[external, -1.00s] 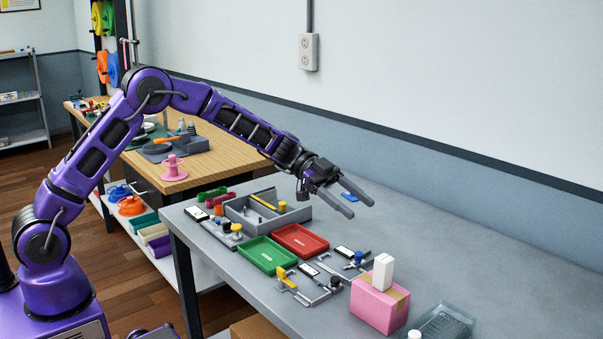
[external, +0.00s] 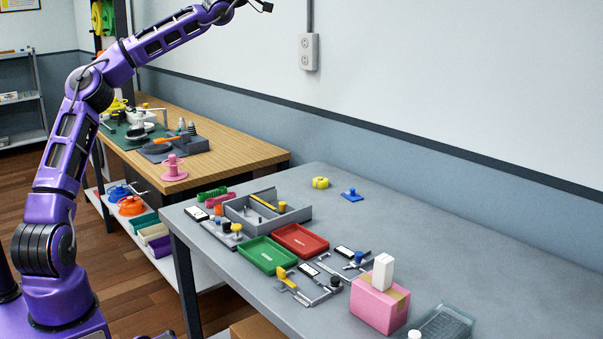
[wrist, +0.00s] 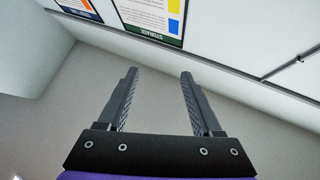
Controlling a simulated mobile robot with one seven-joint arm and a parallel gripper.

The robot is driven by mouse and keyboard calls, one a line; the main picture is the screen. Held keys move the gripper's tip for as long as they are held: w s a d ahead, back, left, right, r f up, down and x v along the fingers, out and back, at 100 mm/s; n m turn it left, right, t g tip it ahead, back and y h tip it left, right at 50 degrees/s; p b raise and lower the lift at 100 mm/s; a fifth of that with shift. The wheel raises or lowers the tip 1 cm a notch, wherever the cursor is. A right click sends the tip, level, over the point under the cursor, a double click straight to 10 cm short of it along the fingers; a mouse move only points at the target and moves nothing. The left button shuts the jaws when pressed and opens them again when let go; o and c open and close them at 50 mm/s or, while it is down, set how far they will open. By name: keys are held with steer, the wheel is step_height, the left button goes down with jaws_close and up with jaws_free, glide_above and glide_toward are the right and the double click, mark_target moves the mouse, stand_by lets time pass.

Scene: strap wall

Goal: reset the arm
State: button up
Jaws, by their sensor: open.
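My gripper (wrist: 158,100) is open and empty in the wrist view, its two dark fingers wide apart with only pale wall behind them. In the external view my purple arm rises up and to the right. Its wrist is at the top edge of the picture, and the fingers are out of that view. The arm is well above the tables and touches nothing that I can see.
The grey table (external: 460,240) bears a green tray (external: 268,255), a red tray (external: 301,240), a grey divided box (external: 235,213), a pink box (external: 378,305) and a blue piece (external: 352,195). A wooden table (external: 235,150) stands behind. A storage poster (wrist: 150,18) hangs on the wall.

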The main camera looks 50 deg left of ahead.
steer(key=s+a+r+n+y, duration=0.3)
steer(key=s+r+y, duration=0.2)
steer(key=s+r, duration=0.1)
step_height(320, 180, down, 8)
steer(key=d+f+n+g+y, duration=0.1)
steer(key=n+g+y, duration=0.35)
steer(key=y, duration=0.65)
steer(key=s+a+f+n+g+y+p, duration=0.1)
steer(key=s+a+f+n+g+y, duration=0.75)
steer(key=s+f+y, duration=0.2)
steer(key=s+d+f+m+g+h, duration=0.1)
steer(key=s+d+f+m+h, duration=0.1)
steer(key=s+f, duration=0.5)
steer(key=s+d+f+m+g+h+p, duration=0.1)
steer(key=s+d+f+h, duration=0.4)
steer(key=f, duration=1.1)
steer(key=s+d+f+m+g+h+p, duration=0.1)
steer(key=s+d+f+m+g+h, duration=0.1)
steer(key=s+f+h, duration=0.4)
steer(key=s+d+f+m, duration=0.1)
steer(key=s+f+m, duration=0.1)
steer(key=s+f, duration=0.3)
steer(key=shift+d+f+m+h, duration=0.35)
steer(key=shift+f+m, duration=0.05)
steer(key=shift+f, duration=0.1)
steer(key=shift+s, duration=0.1)
